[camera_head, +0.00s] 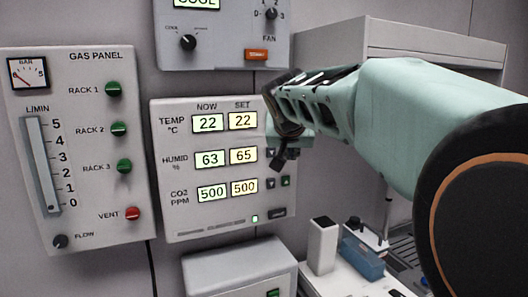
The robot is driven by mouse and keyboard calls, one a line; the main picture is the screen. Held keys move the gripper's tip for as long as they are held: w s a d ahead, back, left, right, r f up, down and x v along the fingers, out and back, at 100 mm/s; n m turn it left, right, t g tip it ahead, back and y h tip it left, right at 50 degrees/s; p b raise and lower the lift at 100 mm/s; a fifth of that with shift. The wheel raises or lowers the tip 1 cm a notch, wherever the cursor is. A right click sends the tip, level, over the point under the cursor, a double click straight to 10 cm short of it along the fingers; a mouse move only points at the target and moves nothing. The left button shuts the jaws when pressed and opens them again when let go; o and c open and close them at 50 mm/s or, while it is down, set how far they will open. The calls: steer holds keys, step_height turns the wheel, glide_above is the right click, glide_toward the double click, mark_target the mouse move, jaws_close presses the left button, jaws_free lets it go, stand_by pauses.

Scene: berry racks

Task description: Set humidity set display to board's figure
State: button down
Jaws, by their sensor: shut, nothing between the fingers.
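The climate panel (185,235) hangs on the wall in the middle, with NOW and SET columns. The humidity set display (243,156) reads 65, and the humidity now display (210,159) beside it reads 63. A dark down-arrow button (271,153) shows right of the humidity set display; the button to its right is hidden behind my gripper. My gripper (281,162) is shut and empty, its tip in front of the panel's right edge at the humidity row. I cannot tell whether it touches the panel. No board with a figure is visible.
The temperature set display (243,121) reads 22 and the CO2 set display (244,187) reads 500, with arrow buttons (286,181) close below my gripper. A gas panel (85,205) is at left. A white block (322,246) and blue container (362,258) stand lower right.

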steer(key=shift+w+a, duration=0.2)
steer(key=shift+w, duration=0.3)
stand_by(0.5)
steer(key=shift+s, duration=0.1)
steer(key=shift+s+d+b, duration=0.3)
steer(key=shift+s+b, duration=0.15)
steer(key=shift+s, duration=0.3)
